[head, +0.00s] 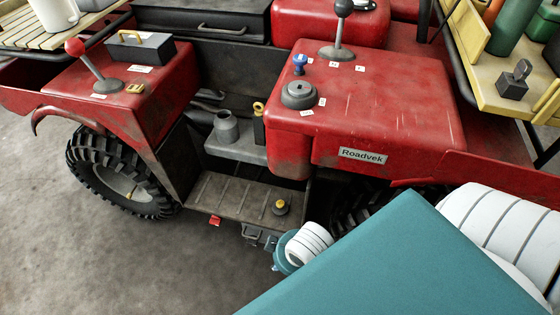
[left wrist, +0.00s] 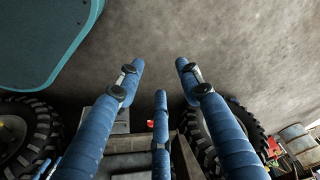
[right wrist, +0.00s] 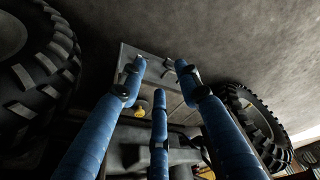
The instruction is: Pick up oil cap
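A small round cap with a yellow top and dark base (head: 281,207), which looks like the oil cap, sits on the vehicle's grey ribbed footplate (head: 228,197) in the head view. Its yellow part also shows in the right wrist view (right wrist: 140,112), partly hidden beside the blue fingers. My right gripper (right wrist: 160,65) is open and empty, with its fingers spread over the footplate area. My left gripper (left wrist: 160,66) is open and empty, with bare floor beyond its fingertips. Neither gripper's blue fingers can be made out in the head view.
A grey open neck (head: 226,127) and a yellow-ringed black part (head: 259,122) stand in the recess above the footplate. Red bodywork (head: 390,110) carries a grey round cap (head: 298,94) and a lever (head: 339,35). A wheel (head: 118,175) stands left. Floor is clear at lower left.

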